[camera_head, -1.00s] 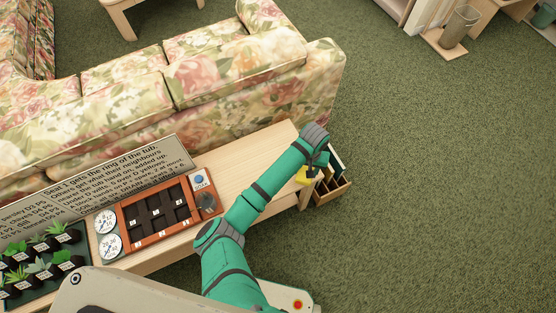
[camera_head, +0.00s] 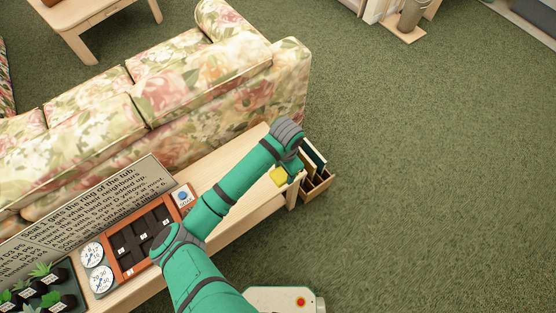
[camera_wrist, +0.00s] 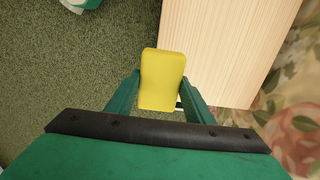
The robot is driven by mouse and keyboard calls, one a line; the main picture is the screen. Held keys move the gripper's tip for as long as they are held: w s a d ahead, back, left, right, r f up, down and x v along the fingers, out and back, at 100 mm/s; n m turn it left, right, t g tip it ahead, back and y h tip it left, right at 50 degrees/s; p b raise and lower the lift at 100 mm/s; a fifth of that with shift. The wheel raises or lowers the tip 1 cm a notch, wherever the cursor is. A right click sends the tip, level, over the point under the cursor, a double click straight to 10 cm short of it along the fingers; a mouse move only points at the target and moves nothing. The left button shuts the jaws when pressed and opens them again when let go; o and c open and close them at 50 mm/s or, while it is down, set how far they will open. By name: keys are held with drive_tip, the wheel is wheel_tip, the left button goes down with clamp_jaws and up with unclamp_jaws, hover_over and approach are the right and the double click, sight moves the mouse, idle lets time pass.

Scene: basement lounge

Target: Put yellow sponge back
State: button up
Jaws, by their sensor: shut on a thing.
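The yellow sponge (camera_head: 279,176) is held by my gripper (camera_head: 291,170) beside the right end of the wooden table (camera_head: 232,148). In the wrist view the sponge (camera_wrist: 162,78) sits between the two green fingers of my gripper (camera_wrist: 160,98), which are shut on its sides. Beneath it in that view are the green carpet and the table's edge (camera_wrist: 222,50). A wooden divided box (camera_head: 318,184) stands at the table's right end, partly hidden by my arm. Dark and pale flat things (camera_head: 313,158) stand upright in it.
On the table are an orange-brown tray (camera_head: 128,272) with dark compartments, two white dials (camera_head: 97,268), potted plants (camera_head: 40,285) and a grey sign (camera_head: 90,210). A floral sofa (camera_head: 190,85) stands behind it.

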drive_tip(key=w+f, duration=0.2)
drive_tip(key=w, duration=0.1)
drive_tip(key=w+a+f, duration=0.1)
drive_tip(key=w+f, duration=0.2)
drive_tip(key=w+a+f, duration=0.1)
drive_tip(key=w+f, duration=0.2)
drive_tip(key=w, duration=0.1)
drive_tip(key=shift+f, duration=1.65)
drive_tip(key=shift+f, duration=0.15)
drive_tip(key=o, duration=1)
wheel_tip(320, 180, up, 12)
drive_tip(key=shift+r, duration=0.15)
